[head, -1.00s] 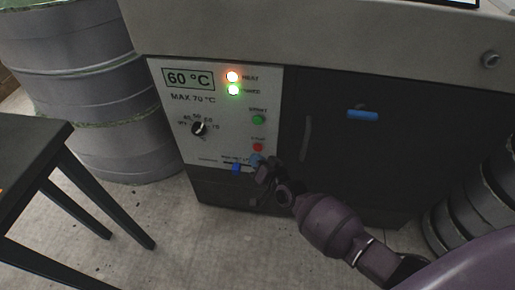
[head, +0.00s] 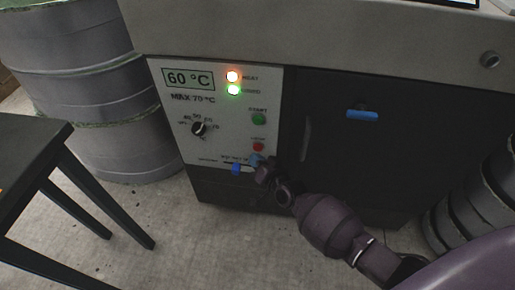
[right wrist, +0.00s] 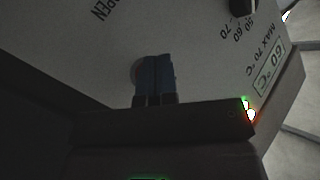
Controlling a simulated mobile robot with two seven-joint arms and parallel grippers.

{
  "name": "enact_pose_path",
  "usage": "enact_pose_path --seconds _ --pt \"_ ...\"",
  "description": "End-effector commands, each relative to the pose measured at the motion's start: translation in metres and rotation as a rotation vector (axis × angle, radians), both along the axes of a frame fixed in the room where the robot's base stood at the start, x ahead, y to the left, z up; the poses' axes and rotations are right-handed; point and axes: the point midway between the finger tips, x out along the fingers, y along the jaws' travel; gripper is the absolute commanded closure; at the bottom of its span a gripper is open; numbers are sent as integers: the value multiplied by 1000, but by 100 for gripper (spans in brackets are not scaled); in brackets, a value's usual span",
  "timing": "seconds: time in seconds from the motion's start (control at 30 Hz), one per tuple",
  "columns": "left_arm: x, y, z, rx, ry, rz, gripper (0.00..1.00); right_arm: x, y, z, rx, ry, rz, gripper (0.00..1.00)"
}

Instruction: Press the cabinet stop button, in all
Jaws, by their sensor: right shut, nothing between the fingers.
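The red stop button (head: 258,147) is on the light cabinet panel (head: 185,118), below the green start button (head: 259,119). My right gripper (head: 256,160) is at the panel, with its blue fingertips just below the red button in the head view. The right wrist view shows the two blue fingertips (right wrist: 154,78) together, with nothing between them. They partly cover a round disc (right wrist: 137,72) on the panel. I cannot tell whether the fingertips touch the panel. My left gripper is not in view.
The orange heat lamp (head: 232,76) and green lamp (head: 233,90) are lit. A blue handle (head: 362,114) is on the dark door. A dark table (head: 30,150) stands at left, beside drums (head: 95,80).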

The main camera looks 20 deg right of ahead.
Motion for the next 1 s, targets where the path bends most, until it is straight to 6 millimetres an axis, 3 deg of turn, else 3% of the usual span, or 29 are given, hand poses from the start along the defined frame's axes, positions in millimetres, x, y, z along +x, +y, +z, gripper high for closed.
enact_pose_path --seconds 1.0 --pt "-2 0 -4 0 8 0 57 8 -5 0 0 0 0 100"
